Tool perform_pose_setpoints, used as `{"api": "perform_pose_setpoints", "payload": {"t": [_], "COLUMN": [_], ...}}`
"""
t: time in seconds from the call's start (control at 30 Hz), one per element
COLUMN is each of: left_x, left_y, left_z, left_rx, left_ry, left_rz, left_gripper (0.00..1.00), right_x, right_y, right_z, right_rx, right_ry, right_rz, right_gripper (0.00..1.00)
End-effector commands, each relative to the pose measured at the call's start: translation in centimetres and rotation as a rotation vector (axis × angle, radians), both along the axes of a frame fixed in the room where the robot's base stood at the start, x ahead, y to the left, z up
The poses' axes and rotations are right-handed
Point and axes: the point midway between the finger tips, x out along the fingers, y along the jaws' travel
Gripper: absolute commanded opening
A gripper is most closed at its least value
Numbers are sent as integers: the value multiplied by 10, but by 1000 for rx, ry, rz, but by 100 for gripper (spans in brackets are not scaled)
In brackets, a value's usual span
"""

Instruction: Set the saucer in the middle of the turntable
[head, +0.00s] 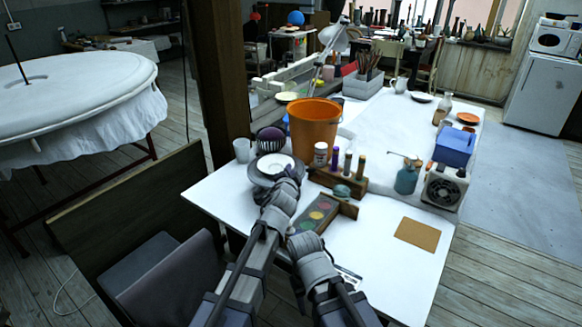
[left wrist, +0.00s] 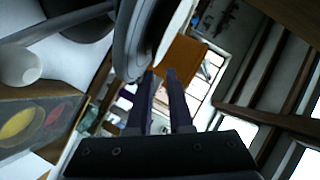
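The white saucer (head: 275,163) lies over the grey round turntable (head: 255,179) at the near left of the white table. It looks roughly central there, but the arm covers its near side. My left gripper (head: 288,186) is at the near right edge of the turntable. In the left wrist view my left gripper (left wrist: 160,72) has its fingers apart with nothing clearly between them. The saucer's pale rim (left wrist: 176,28) and the turntable's grey edge (left wrist: 128,40) show just past the fingertips. My right arm shows at the bottom, but no right fingertips can be seen.
An orange bucket (head: 314,128), a striped dark pot (head: 270,140) and a white cup (head: 242,150) stand behind the turntable. A wooden bottle rack (head: 338,181) and a paint box (head: 314,213) lie to its right. The table right of the box is mostly clear, with a brown board (head: 417,234).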

Motion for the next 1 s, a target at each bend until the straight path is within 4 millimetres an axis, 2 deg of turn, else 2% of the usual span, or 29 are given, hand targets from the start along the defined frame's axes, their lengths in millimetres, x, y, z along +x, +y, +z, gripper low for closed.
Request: {"api": "perform_pose_setpoints", "payload": {"t": [0.03, 0.1, 0.3, 0.4, 0.6, 1.0], "left_x": [-17, -31, -63, -73, -81, -80], "left_y": [3, 5, 8, 9, 9, 9], "left_z": [6, 10, 17, 19, 21, 21], "left_rx": [2, 1, 0, 2, 1, 1], "left_ry": [0, 0, 0, 0, 0, -1], "left_rz": [0, 0, 0, 0, 0, 0], "left_gripper": [19, 19, 19, 19, 19, 19], "right_x": [0, 0, 0, 0, 0, 0], "right_y": [0, 0, 0, 0, 0, 0], "right_z": [6, 10, 17, 19, 21, 21], "right_rx": [0, 0, 0, 0, 0, 0], "right_ry": [0, 0, 0, 0, 0, 0], "right_rz": [0, 0, 0, 0, 0, 0], "right_gripper": [50, 50, 50, 50, 50, 50]}}
